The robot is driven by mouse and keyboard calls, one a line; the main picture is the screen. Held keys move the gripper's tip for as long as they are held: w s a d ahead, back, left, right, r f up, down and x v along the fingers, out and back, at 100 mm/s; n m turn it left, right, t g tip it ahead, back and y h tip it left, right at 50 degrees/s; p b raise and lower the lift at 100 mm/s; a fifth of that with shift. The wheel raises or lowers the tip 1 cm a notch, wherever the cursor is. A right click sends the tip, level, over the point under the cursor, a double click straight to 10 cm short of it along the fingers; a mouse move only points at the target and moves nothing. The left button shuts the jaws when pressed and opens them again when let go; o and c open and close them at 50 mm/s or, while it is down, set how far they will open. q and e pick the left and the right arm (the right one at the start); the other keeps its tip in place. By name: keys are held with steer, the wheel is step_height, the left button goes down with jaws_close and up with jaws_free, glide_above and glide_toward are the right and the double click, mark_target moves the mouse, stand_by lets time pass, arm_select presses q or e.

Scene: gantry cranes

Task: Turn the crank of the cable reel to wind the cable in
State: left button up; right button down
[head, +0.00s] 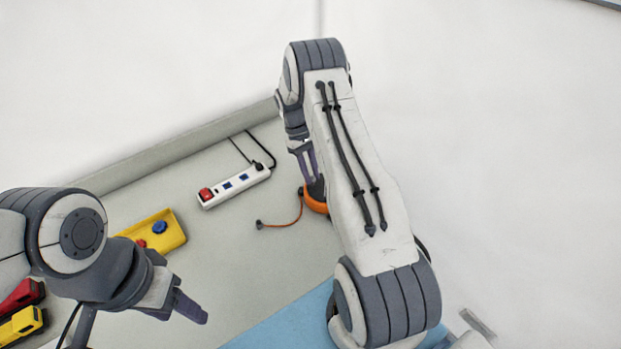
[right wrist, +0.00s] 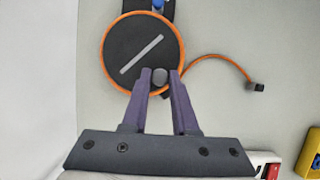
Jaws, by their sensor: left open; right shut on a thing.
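The cable reel (right wrist: 125,47) is a dark disc with an orange rim and a grey bar across its face. In the head view the reel (head: 313,203) is mostly hidden by my right arm. My right gripper (right wrist: 160,75) is shut on the grey crank knob (right wrist: 160,79) near the reel's lower edge. The orange cable (right wrist: 215,56) curves out to the right and ends in a dark plug (right wrist: 259,87). In the head view the cable (head: 296,217) lies on the table, left of the reel. My left gripper (head: 190,306) is open and empty, well away from the reel.
A white power strip (head: 235,186) with a red switch lies left of the reel on the grey table. A yellow case (head: 160,243) with red and blue parts is further left. Red and yellow toy vehicles (head: 22,322) stand at the left edge. A blue mat (head: 290,325) lies in front.

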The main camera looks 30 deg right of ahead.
steer(key=m, duration=0.1)
steer(key=d+m+y+b, duration=0.1)
steer(key=m, duration=0.1)
steer(key=w+m, duration=0.1)
steer(key=shift+d+m+y+b, duration=0.35)
steer(key=shift+d+m+y, duration=0.05)
steer(key=m, duration=0.1)
steer(key=d+m+y, duration=0.1)
steer(key=m, duration=0.1)
steer(key=m+t+b, duration=0.1)
steer(key=shift+w+d, duration=0.2)
steer(key=shift+d, duration=0.15)
steer(key=m, duration=0.2)
steer(key=d+m+t+y, duration=0.1)
steer(key=m, duration=0.1)
steer(key=d+m+t, duration=0.1)
steer(key=shift+s+r+m+y, duration=0.15)
steer(key=shift+s+m+y, duration=0.15)
steer(key=shift+m, duration=0.1)
steer(key=shift+s+d+m+t, duration=0.15)
steer(key=shift+d+m+t, duration=0.1)
steer(key=shift+m, duration=0.5)
steer(key=shift+s+d+m+t, duration=0.2)
steer(key=shift+m+t, duration=0.1)
steer(key=shift+m, duration=0.4)
steer(key=shift+s+d+m+t, duration=0.15)
steer(key=shift+d+m+t, duration=0.1)
steer(key=shift+m, duration=0.5)
